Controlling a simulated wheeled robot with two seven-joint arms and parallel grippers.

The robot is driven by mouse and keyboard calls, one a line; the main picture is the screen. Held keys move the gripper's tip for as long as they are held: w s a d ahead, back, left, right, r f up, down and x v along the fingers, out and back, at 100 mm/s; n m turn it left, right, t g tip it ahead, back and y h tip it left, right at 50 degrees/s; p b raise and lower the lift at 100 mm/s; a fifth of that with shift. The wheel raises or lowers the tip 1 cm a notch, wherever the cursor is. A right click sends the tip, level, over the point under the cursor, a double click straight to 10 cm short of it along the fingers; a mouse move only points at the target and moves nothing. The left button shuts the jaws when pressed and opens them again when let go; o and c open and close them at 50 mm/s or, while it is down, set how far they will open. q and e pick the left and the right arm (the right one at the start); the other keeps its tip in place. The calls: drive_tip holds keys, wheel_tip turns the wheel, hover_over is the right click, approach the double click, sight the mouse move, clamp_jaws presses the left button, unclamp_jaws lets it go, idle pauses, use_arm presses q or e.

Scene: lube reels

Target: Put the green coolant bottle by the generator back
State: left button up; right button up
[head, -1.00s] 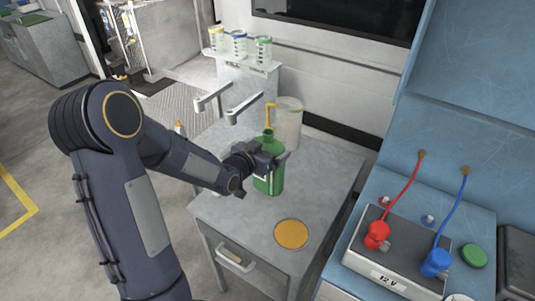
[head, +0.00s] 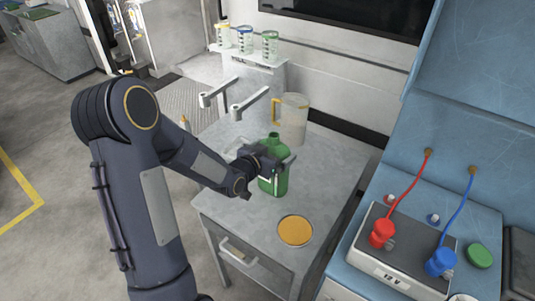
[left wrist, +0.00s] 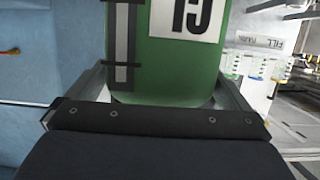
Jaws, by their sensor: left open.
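The green coolant bottle (head: 275,183) stands upright on the grey cabinet top (head: 240,215). My left gripper (head: 278,164) is open at the bottle's upper body, with its fingers on either side. In the left wrist view the bottle (left wrist: 165,60) fills the space between the fingers, with a white label and a dark strip on its face. Whether the fingers touch it I cannot tell. A flat orange disc (head: 295,231) lies on the cabinet in front of the bottle. My right gripper is not in view. I cannot pick out a generator.
A clear jug (head: 293,121) with a yellow handle stands behind the bottle. Two pale spouts (head: 249,104) jut out left of the jug, below a shelf with three jars (head: 245,41). A 12 V battery (head: 404,249) with red and blue clamps sits right on a blue bench.

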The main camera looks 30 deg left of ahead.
use_arm(q)
drive_tip(key=s+a+r+n+g+y+b, duration=0.1)
drive_tip(key=s+r+g, duration=0.15)
drive_tip(key=s, duration=0.65)
drive_tip(key=s+a+r+n+g+y, duration=0.1)
drive_tip(key=s+r+n+g, duration=0.15)
drive_tip(key=s, duration=0.65)
drive_tip(key=s+d+g+h, duration=0.2)
drive_tip(key=s+d, duration=0.2)
drive_tip(key=s, duration=0.3)
drive_tip(key=s+d+r+g+h, duration=0.1)
drive_tip(key=s+d, duration=0.3)
drive_tip(key=s, duration=0.3)
drive_tip(key=shift+d+r+g+h, duration=0.2)
drive_tip(key=shift+r+g+h, duration=0.1)
drive_tip(key=shift+g+h, duration=0.1)
drive_tip(key=shift+c, duration=0.3)
